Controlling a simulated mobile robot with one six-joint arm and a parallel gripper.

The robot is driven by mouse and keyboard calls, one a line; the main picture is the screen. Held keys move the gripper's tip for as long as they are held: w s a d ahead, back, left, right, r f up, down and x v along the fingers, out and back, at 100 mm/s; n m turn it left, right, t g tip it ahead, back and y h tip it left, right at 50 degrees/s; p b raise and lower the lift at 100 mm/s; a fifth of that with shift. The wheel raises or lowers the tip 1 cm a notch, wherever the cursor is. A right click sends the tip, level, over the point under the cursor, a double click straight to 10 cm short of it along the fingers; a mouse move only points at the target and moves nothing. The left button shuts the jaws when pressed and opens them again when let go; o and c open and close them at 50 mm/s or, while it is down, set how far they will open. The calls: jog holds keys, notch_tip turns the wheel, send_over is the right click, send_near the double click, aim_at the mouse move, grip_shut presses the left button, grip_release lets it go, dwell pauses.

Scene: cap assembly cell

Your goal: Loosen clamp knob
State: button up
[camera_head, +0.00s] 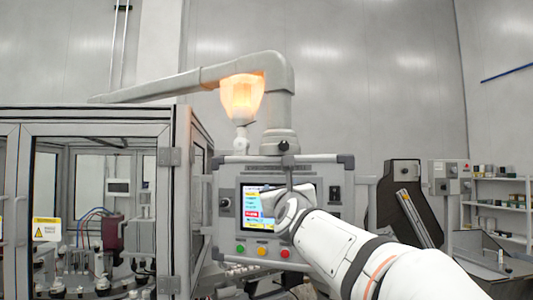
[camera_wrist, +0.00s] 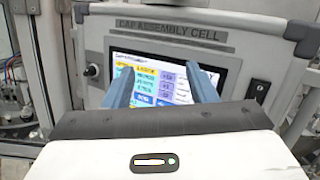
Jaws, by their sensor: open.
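The grey operator panel (camera_head: 315,172) hangs from a thick support arm, with its lit screen (camera_head: 258,208) partly covered by my arm. A small dark knob (camera_head: 284,145) sits at the joint above the panel; I cannot tell for certain that it is the clamp knob. That joint is outside the wrist view. My gripper (camera_wrist: 158,68) is open and empty, its two blue-grey fingers in front of the panel screen (camera_wrist: 165,58). In the head view my wrist hides most of the gripper. A black knob (camera_wrist: 91,70) is left of the screen in the wrist view.
Green, yellow and red buttons (camera_head: 262,251) line the panel's lower edge. A glowing orange lamp (camera_head: 242,98) stands left of the support column (camera_head: 280,105). The glazed machine enclosure (camera_head: 180,180) is close on the left. Shelves (camera_head: 500,207) stand far right.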

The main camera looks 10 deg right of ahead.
aim_at(284, 148)
jog(key=w+r+m+p, duration=0.1)
jog(key=w+r+m, duration=0.1)
jog(key=r, duration=0.1)
jog(key=w+d+r+m+t+h+p, duration=0.1)
jog(key=w+r+m+p, duration=0.1)
jog(key=r, duration=0.1)
jog(key=w+d+r+m+h+p, duration=0.1)
jog(key=w+r+p, duration=0.1)
jog(key=r, duration=0.1)
jog(key=shift+w+r+m+t, duration=0.3)
jog(key=shift+r+m, duration=0.05)
jog(key=shift+m, duration=0.05)
jog(key=shift+w+p, duration=0.4)
jog(key=shift+w, duration=0.15)
jog(key=shift+c, duration=0.4)
jog(key=c, duration=0.9)
